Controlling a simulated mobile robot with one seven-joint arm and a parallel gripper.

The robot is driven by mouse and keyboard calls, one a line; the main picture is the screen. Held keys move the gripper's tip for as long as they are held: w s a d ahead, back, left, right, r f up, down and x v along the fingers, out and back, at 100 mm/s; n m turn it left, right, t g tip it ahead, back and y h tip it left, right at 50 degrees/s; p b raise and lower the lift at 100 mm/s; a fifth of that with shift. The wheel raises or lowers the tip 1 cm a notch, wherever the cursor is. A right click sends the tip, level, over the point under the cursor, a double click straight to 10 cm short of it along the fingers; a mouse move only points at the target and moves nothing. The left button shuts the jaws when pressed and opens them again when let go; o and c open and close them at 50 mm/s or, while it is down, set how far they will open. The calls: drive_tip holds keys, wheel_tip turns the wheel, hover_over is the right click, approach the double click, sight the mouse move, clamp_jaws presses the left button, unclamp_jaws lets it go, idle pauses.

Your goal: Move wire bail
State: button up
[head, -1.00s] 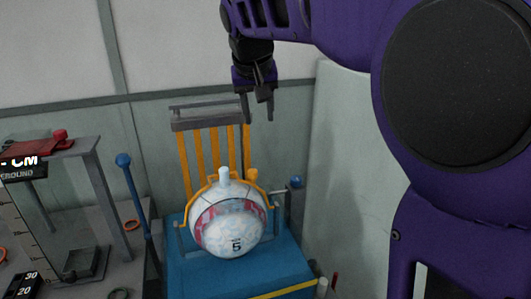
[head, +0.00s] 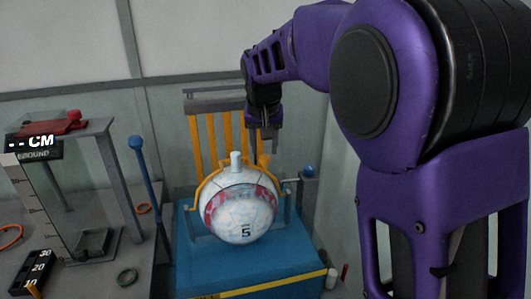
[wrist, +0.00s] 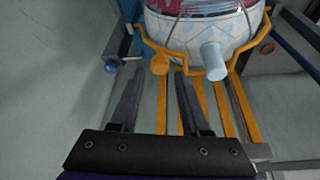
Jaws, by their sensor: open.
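The wire bail (head: 198,185) is an orange bent wire curving around the back and sides of a white, blue and pink ball (head: 241,214) marked 5. An orange knob (head: 263,159) stands on the bail at upper right. In the wrist view the bail (wrist: 190,67) runs along the ball's edge, and its knob (wrist: 160,64) shows just beyond and between my fingertips. My gripper (head: 264,139) is open and empty, pointing down just above the knob. Whether a finger touches the knob I cannot tell. The bail's lower ends are partly hidden.
A white peg (head: 236,160) rises at the ball's top. Yellow slats (head: 211,135) stand behind the ball on a blue base (head: 205,275).

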sight(265, 156)
drive_tip(key=shift+x, duration=1.55)
clamp_jaws()
drive_tip(key=shift+r, duration=0.1)
